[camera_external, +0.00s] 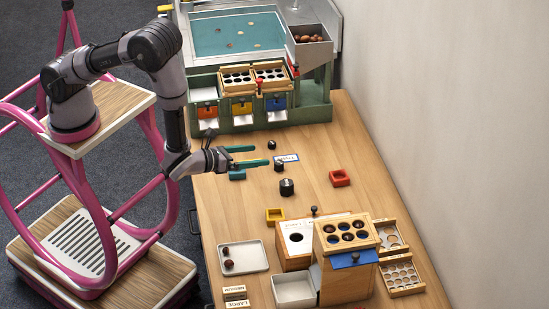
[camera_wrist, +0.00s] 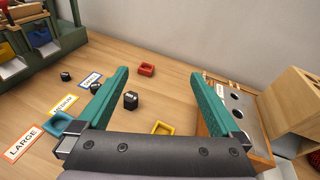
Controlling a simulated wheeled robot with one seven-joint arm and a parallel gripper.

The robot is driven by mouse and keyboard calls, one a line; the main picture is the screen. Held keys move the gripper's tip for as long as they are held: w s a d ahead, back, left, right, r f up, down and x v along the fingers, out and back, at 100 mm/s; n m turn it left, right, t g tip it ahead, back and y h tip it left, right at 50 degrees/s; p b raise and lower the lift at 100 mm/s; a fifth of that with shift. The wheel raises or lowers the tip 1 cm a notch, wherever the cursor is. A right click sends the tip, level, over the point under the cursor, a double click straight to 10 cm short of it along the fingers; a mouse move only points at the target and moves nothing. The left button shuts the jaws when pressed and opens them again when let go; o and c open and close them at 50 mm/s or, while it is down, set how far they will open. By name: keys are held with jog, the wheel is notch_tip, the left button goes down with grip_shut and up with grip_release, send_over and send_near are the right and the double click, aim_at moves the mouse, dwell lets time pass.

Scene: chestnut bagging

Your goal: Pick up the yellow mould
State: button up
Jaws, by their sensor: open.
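The yellow mould (camera_external: 276,222) is a small, open square frame lying on the wooden table, left of the wooden box with round holes. In the wrist view the yellow mould (camera_wrist: 159,125) shows low between my fingers, close to the edge of the gripper body. My gripper (camera_external: 261,155) is open and empty, held above the table behind the mould in the external view.
A tray (camera_external: 244,257) with dark chestnuts and a wooden box (camera_external: 345,281) stand in front. A green dispenser (camera_external: 258,119) stands behind; the wall is at right.

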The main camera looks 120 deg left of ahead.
aim_at(272, 214)
jog(key=d+f+m+t+h, duration=0.1)
jog(key=f, duration=0.4)
jog(key=s+d+f+m+h, duration=0.1)
jog(key=d+f+m+h, duration=0.1)
jog(key=f, duration=0.4)
jog(key=d+f+m+t+h, duration=0.1)
jog(key=f+m, duration=0.1)
jog(key=f, duration=0.3)
jog(key=shift+s+d+f+t+h, duration=0.25)
jog(key=shift+s+f+t+h, duration=0.05)
jog(key=shift+s, duration=0.05)
jog(key=shift+w+a+f, duration=0.1)
jog(key=shift+w+f, duration=0.05)
jog(key=shift+f, duration=0.2)
jog(key=x, duration=1)
jog(key=shift+w, duration=0.25)
jog(key=shift+c, duration=0.3)
jog(key=shift+r, duration=0.1)
jog(key=c, duration=1.4)
jog(key=shift+o, duration=0.2)
jog(key=shift+r, duration=0.1)
